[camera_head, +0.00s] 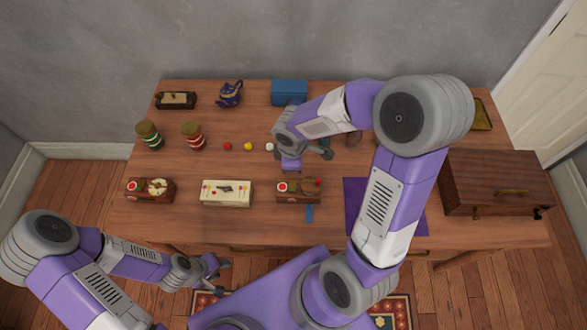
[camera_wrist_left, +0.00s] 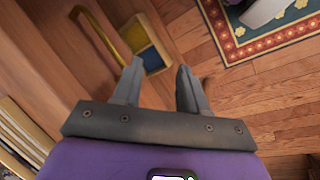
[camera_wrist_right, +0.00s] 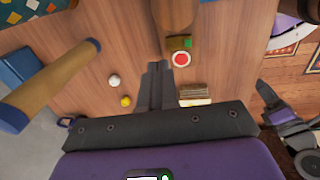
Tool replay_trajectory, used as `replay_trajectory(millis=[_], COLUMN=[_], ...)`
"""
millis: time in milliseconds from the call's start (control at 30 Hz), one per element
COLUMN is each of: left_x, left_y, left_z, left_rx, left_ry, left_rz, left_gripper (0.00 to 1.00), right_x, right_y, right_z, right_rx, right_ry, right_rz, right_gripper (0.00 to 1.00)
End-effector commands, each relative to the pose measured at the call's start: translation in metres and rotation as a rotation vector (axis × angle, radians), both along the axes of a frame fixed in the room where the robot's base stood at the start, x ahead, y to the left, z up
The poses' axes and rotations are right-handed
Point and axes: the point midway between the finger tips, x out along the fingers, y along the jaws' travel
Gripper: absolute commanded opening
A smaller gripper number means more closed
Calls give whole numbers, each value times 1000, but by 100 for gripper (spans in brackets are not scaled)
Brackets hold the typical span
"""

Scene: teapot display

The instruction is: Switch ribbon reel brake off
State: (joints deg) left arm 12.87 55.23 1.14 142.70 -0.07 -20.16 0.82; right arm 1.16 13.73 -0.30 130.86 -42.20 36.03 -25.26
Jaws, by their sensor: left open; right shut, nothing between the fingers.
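A small brown wooden box (camera_head: 299,197) stands near the table's front, right of the cream box. My left gripper (camera_head: 222,275) is open and empty in front of the table edge, also in the left wrist view (camera_wrist_left: 158,78).
A cream box (camera_head: 227,197) and another brown box with a dial (camera_head: 158,187) stand to the left. Small red (camera_head: 228,146), yellow (camera_head: 248,146) and white (camera_head: 270,146) balls lie behind. A wooden chest (camera_head: 495,185) fills the right end.

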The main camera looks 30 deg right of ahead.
Motion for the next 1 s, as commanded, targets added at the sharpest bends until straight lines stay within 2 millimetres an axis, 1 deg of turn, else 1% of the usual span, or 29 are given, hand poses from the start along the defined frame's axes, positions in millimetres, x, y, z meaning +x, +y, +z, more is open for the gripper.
replay_trajectory(millis=[33,100,200,333,500,1000], left_x=[0,0,0,0,0,0], left_y=[0,0,0,0,0,0], left_z=[9,15,20,24,26,25], left_rx=[0,0,0,0,0,0], left_ry=[0,0,0,0,1,1], left_rz=[0,0,0,0,0,0], left_gripper=[43,43,43,43,43,43], right_x=[2,3,6,7,8,8], right_y=[-1,-3,-3,-4,-5,-5], right_z=[18,33,50,65,72,72], right_rx=[-1,-1,0,0,0,-1], right_ry=[-4,-3,-4,-2,-1,-1], right_rz=[-2,-2,-1,0,0,0], right_gripper=[0,0,0,0,0,0])
